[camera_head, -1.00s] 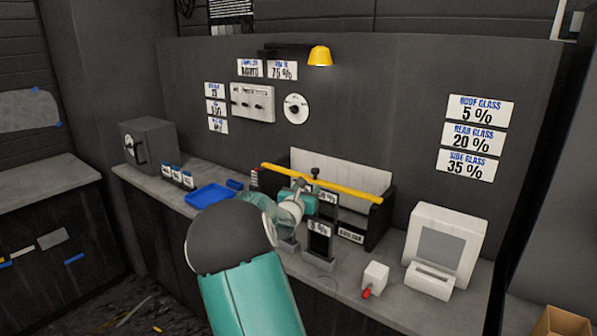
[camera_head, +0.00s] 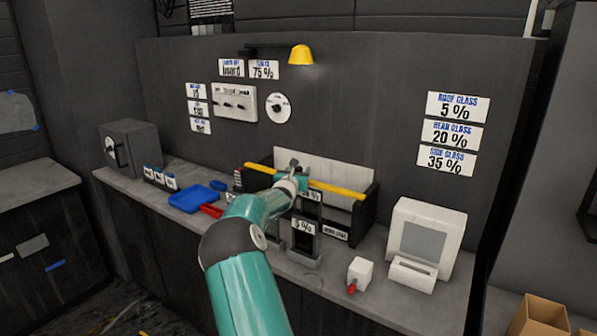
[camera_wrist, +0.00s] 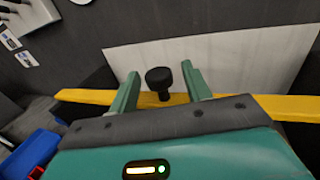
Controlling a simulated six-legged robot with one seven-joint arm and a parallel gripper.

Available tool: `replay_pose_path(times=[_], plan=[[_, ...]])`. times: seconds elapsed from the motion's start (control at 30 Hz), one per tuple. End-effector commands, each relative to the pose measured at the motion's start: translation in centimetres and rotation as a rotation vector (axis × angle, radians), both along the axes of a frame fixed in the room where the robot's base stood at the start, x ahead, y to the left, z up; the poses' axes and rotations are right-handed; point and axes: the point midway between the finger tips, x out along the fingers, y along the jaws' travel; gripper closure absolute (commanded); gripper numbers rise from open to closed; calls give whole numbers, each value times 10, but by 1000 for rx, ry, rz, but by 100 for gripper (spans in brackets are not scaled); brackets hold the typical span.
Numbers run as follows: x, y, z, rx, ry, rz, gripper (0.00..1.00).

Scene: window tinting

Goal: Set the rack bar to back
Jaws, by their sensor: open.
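The yellow rack bar (camera_head: 337,189) lies across the dark rack (camera_head: 364,208) on the counter, in front of a white back panel (camera_head: 346,171). In the wrist view the bar (camera_wrist: 255,104) runs across the picture, and a black knob (camera_wrist: 159,79) stands up from it. My gripper (camera_wrist: 158,80) is open, with one green finger on each side of the knob. No firm contact with the knob shows. In the head view my gripper (camera_head: 293,172) is at the bar's middle, and my arm hides part of the bar and rack.
Labelled film holders (camera_head: 304,240) stand before the rack. A white box with a red tip (camera_head: 359,274) and a white device (camera_head: 424,240) are to the right. A blue tray (camera_head: 196,198) and a grey safe (camera_head: 133,146) are to the left. A yellow lamp (camera_head: 301,55) hangs above.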

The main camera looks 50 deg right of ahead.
Motion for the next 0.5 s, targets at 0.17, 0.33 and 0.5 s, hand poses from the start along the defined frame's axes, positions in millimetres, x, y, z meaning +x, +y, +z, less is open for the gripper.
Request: replay_pose_path(times=[0.17, 0.33, 0.5], plan=[[5, -9, -1, 0, 1, 2, 52], [5, -10, -1, 1, 1, 2, 52], [5, -10, -1, 1, 1, 2, 65]])
